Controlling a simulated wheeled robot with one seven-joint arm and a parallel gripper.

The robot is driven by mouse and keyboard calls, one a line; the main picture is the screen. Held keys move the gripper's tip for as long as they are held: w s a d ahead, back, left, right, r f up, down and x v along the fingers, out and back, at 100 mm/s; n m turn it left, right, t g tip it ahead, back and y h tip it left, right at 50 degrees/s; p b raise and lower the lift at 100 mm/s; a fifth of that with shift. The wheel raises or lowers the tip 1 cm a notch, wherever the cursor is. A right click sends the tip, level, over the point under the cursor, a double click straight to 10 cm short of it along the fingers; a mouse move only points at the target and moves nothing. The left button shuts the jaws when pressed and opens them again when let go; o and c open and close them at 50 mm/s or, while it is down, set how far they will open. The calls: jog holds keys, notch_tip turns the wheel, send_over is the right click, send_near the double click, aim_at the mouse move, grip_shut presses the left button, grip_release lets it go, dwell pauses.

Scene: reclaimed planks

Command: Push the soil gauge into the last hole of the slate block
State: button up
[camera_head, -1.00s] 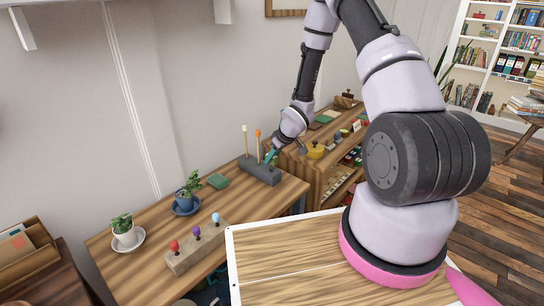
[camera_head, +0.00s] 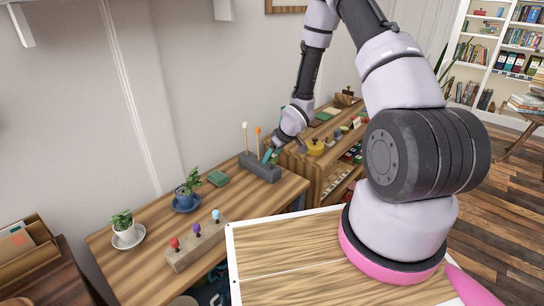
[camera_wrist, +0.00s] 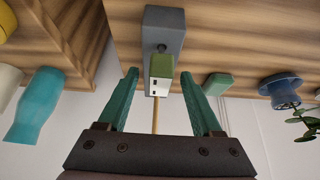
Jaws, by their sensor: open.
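The slate block (camera_head: 262,172) is a long grey block at the back right of the wooden table; its end also shows in the wrist view (camera_wrist: 165,22). The soil gauge (camera_wrist: 161,66), with a green and white head, is between my teal fingers in the wrist view, close against the block. A dark round spot on the block shows beside its head; I cannot tell how deep the gauge sits. My gripper (camera_wrist: 158,75) is open, one finger on each side of the gauge, with visible gaps. In the head view my gripper (camera_head: 267,155) hides the gauge.
A cream-tipped stick (camera_head: 245,138) and an orange-tipped stick (camera_head: 258,142) stand in the block. A small green box (camera_head: 218,178), a plant in a blue pot (camera_head: 187,198), a white pot (camera_head: 126,236) and a wooden block with coloured knobs (camera_head: 196,248) stand leftward. A shelf (camera_head: 318,170) adjoins on the right.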

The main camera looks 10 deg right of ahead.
jog(key=v, duration=1)
jog(key=shift+s+r, duration=0.2)
jog(key=shift+r, duration=0.05)
jog(key=shift+d, duration=0.15)
notch_tip(320, 180, up, 9)
dwell(1.1)
